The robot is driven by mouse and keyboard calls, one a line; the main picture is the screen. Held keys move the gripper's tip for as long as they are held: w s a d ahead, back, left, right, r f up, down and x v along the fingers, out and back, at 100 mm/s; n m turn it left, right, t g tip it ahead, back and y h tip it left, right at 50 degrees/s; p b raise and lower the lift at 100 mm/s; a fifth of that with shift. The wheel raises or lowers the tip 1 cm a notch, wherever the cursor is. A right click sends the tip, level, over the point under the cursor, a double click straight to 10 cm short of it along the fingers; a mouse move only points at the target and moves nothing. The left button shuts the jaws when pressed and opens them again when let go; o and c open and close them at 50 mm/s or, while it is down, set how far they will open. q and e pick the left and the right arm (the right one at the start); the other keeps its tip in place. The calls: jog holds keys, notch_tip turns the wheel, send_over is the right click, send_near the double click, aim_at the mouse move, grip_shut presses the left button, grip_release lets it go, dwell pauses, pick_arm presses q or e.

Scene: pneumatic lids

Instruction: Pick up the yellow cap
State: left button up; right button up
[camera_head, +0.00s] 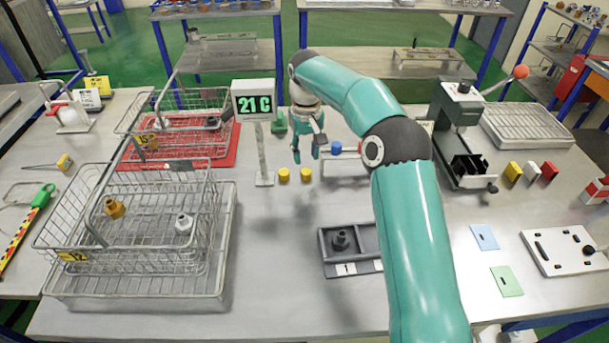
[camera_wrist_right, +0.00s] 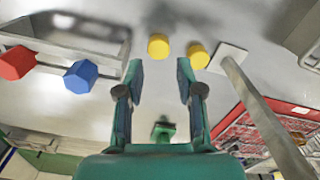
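Two yellow caps stand close together on the grey table, a left one (camera_head: 283,174) and a right one (camera_head: 306,174). In the right wrist view they show as one cap (camera_wrist_right: 158,47) roughly between the fingertips and another (camera_wrist_right: 198,56) just beyond the right finger. My right gripper (camera_head: 306,157) points down above and behind the caps, its fingers apart. In the wrist view the open gripper (camera_wrist_right: 160,68) has nothing between its fingers. My left gripper is not in view.
A display post (camera_head: 260,150) reading 21 C stands just left of the caps. A blue cap (camera_head: 336,147) sits by a grey tray, with a red cap (camera_wrist_right: 17,62) beside it. Wire baskets (camera_head: 130,235) fill the left. A dark tray (camera_head: 325,250) lies in front.

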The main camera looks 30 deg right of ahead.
aim_at(306, 171)
jog(key=shift+d+f+p, duration=0.1)
jog(key=shift+f+p, duration=0.4)
jog(key=shift+f, duration=2.6)
jog(key=c, duration=0.3)
